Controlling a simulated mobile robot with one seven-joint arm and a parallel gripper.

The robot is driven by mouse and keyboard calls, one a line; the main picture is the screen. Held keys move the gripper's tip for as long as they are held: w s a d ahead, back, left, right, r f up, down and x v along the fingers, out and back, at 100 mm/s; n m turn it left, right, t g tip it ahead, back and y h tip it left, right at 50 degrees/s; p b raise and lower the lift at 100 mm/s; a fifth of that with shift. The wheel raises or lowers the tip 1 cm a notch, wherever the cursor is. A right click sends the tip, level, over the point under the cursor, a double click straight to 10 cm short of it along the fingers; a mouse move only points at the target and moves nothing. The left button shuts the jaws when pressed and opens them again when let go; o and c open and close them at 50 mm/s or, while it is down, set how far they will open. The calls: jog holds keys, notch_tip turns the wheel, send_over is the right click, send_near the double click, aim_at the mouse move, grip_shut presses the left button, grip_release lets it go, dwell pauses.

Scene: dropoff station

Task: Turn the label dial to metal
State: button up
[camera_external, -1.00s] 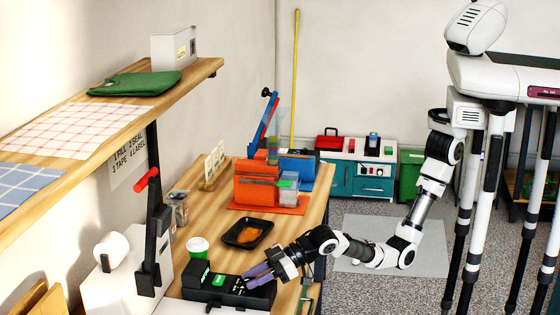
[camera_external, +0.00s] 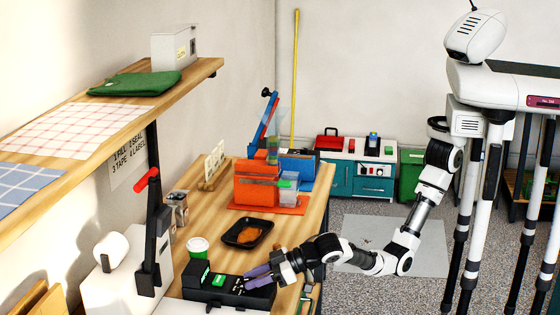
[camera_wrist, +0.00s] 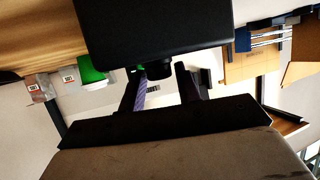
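The label machine (camera_external: 232,295) is a low black box with a green screen, at the front of the wooden bench. In the wrist view a black box, apparently the same machine (camera_wrist: 150,28), fills the top, with a short dark knob (camera_wrist: 160,71), apparently the dial, on its near side. My gripper (camera_external: 256,277) is at the machine's right end with its purple fingers pointing at it. In the wrist view my fingers (camera_wrist: 160,82) stand apart, one on each side of the knob. I cannot tell whether they touch it. The dial's setting and the label words cannot be read.
A white press (camera_external: 118,283) with a red-handled lever is at left. The shelf (camera_external: 85,140) overhangs the left.

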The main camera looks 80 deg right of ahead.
jog(key=o, duration=0.3)
jog(key=b+v, duration=0.3)
jog(key=v, duration=1.1)
jog(key=shift+f+b, duration=0.1)
jog(key=shift+b, duration=0.25)
